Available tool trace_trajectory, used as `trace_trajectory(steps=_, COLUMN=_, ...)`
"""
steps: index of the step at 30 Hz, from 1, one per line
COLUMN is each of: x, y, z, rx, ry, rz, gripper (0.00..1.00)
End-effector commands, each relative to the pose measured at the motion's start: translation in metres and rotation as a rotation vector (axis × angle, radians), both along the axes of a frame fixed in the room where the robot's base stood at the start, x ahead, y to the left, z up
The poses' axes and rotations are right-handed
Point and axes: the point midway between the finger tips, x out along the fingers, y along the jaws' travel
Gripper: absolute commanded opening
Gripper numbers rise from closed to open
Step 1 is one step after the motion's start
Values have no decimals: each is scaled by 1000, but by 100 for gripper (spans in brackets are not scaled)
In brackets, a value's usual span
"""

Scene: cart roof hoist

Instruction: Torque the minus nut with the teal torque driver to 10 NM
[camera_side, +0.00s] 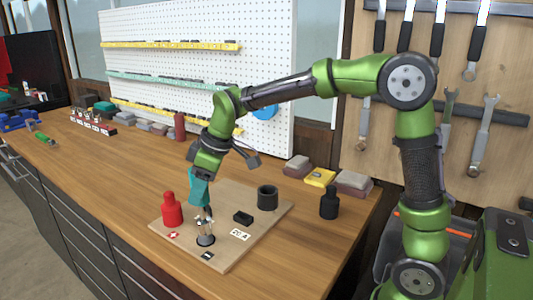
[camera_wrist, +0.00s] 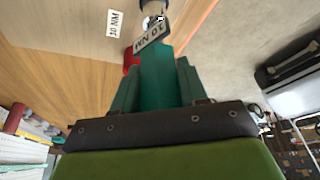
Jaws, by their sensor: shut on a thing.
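My gripper (camera_side: 202,174) is shut on the teal torque driver (camera_side: 199,189) and holds it nearly upright, tip down, over the front of the wooden board. In the wrist view the teal driver (camera_wrist: 158,80) bears a tag (camera_wrist: 152,39) reading 10 NM. The driver's dark tip is just above or at a metal terminal (camera_side: 205,239) beside the minus label (camera_side: 207,256). I cannot tell whether the tip touches the nut; the nut itself is not clear. The terminal's end also shows at the top of the wrist view (camera_wrist: 152,8).
A red cap-shaped part (camera_side: 172,210) stands close left of the driver, by a plus label (camera_side: 173,235). A black block (camera_side: 243,217) and black cup (camera_side: 267,198) are on the board (camera_side: 225,260). A black cap-shaped part (camera_side: 329,204) stands right of it.

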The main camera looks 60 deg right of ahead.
Motion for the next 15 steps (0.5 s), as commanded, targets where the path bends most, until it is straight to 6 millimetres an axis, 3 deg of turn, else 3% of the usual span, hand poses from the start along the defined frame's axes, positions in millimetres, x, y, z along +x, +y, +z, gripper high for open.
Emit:
trace_trajectory(steps=7, x=0, y=1, z=1, rx=-1, ry=-3, rz=-164, gripper=0)
trace_trajectory(steps=15, x=1, y=-1, z=1, rx=2, ry=-1, rz=-13, gripper=0)
